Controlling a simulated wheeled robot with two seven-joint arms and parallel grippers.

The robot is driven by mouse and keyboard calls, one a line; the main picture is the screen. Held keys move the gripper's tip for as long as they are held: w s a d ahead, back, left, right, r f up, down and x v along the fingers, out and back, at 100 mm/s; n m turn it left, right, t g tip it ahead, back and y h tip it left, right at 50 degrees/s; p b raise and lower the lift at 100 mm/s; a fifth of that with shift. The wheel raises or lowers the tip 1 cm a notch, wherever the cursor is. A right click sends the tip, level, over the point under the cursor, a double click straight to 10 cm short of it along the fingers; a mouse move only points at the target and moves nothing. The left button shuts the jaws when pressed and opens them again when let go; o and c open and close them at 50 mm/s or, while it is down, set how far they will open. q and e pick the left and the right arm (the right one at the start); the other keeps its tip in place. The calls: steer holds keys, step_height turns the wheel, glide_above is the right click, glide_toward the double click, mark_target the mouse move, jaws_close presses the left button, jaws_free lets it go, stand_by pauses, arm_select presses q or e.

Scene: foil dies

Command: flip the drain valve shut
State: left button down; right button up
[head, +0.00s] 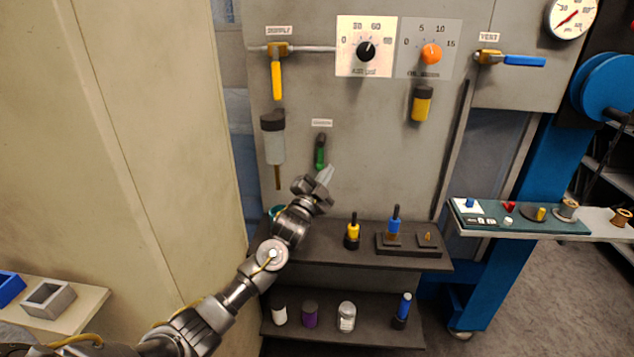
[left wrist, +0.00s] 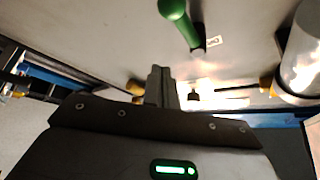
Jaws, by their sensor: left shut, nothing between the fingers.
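The drain valve has a green handle (head: 320,157) that hangs down from its pivot on the grey panel, under a small white label (head: 322,123). The label's print is too small to read. In the left wrist view the green handle (left wrist: 178,18) shows at the top, running from its metal pivot to the upper left. My left gripper (head: 326,174) is shut and empty just below and right of the handle's lower end. Its closed fingers (left wrist: 160,84) look apart from the handle in the left wrist view. My right gripper is in neither view.
A yellow supply lever (head: 277,80) and a clear-bowled filter (head: 274,140) are left of the valve. Two dials and a blue vent lever (head: 523,61) are to the right. A dark shelf (head: 325,243) with several small tools juts out below my gripper.

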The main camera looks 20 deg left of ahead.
arm_select(q)
steer(key=s, duration=0.2)
steer(key=s+a, duration=0.1)
steer(key=s, duration=0.1)
steer(key=shift+s+b, duration=0.15)
steer(key=shift+b, duration=0.15)
steer(key=shift+d, duration=0.1)
